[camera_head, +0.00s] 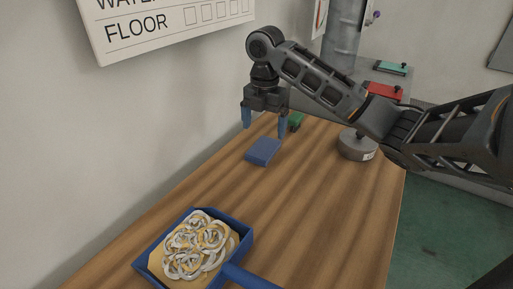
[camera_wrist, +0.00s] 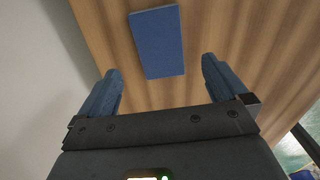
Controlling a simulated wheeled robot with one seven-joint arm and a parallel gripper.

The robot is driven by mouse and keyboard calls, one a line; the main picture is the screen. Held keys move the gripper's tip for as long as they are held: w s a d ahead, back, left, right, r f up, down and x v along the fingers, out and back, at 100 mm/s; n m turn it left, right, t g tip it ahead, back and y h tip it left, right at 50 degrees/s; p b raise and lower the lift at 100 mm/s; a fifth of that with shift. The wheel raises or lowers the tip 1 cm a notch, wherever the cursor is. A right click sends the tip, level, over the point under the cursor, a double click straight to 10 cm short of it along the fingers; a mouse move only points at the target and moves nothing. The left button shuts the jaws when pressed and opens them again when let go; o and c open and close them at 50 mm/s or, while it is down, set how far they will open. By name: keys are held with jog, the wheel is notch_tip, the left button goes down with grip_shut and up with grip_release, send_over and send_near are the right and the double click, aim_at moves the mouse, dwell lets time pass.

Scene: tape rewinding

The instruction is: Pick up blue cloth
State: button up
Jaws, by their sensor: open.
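The blue cloth (camera_head: 263,151) is a flat, folded rectangle lying on the wooden table. In the wrist view the cloth (camera_wrist: 157,43) lies ahead of the fingertips, roughly centred between them. My gripper (camera_head: 264,130) is open and empty above the table, close to the cloth and just behind it in the head view. In the wrist view my gripper (camera_wrist: 158,75) shows both blue fingers spread wide, with nothing between them. How high the fingertips are above the table is hard to tell.
A blue tray (camera_head: 245,243) with pale coiled tape stands at the table's front. A green object (camera_head: 295,121) lies behind the cloth. A grey round object (camera_head: 357,146) stands to the right. A wall borders the table's left. The middle of the table (camera_head: 300,200) is clear.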

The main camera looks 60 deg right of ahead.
aim_at(263, 148)
jog(key=f, duration=0.6)
jog(key=shift+a+f+p, duration=0.25)
jog(key=shift+f+p, duration=0.1)
jog(key=shift+p, duration=0.05)
jog(key=shift+c, duration=0.3)
jog(key=c, duration=1)
